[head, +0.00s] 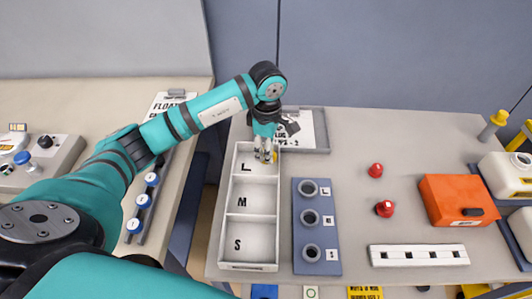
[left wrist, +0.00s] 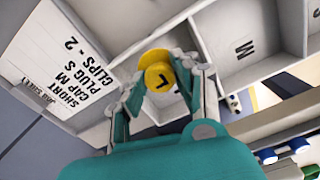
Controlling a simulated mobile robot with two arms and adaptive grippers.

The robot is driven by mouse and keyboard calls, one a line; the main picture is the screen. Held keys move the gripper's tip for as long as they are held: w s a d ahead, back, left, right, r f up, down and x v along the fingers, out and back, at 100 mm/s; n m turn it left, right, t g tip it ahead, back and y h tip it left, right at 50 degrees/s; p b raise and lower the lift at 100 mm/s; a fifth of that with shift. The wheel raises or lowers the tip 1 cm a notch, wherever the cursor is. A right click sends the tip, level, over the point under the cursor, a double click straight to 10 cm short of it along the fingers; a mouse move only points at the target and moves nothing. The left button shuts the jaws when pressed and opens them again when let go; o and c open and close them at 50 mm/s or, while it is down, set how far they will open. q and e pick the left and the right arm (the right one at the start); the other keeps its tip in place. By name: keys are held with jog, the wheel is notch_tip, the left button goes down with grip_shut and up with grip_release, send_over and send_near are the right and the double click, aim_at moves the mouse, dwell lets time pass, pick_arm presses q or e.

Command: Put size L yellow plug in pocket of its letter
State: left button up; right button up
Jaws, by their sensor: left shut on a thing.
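The yellow plug (left wrist: 158,77) has a black L on its face and sits between the fingers of my left gripper (left wrist: 160,95), which is shut on it. In the head view my left gripper (head: 265,156) points down into the L pocket (head: 262,166) of the white tray (head: 224,222); a bit of the yellow plug (head: 274,157) shows beside the fingers. Whether the plug touches the pocket floor I cannot tell. The M pocket (head: 257,200) and the S pocket (head: 255,242) look empty. My right gripper is not in view.
A grey tray with a printed card (head: 295,130) lies behind the white tray. A blue block (head: 313,264) with several round sockets stands to its right. Two red plugs (head: 384,208), an orange box (head: 458,200) and a white strip (head: 418,255) lie farther right.

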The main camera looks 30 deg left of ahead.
pick_arm(q)
jog(key=shift+a+f, duration=0.1)
jog(key=shift+f, duration=0.35)
notch_tip(320, 180, down, 2)
jog(key=shift+f+p, duration=0.1)
jog(key=shift+p, duration=0.65)
jog(key=shift+f, duration=0.35)
jog(key=o, duration=0.8)
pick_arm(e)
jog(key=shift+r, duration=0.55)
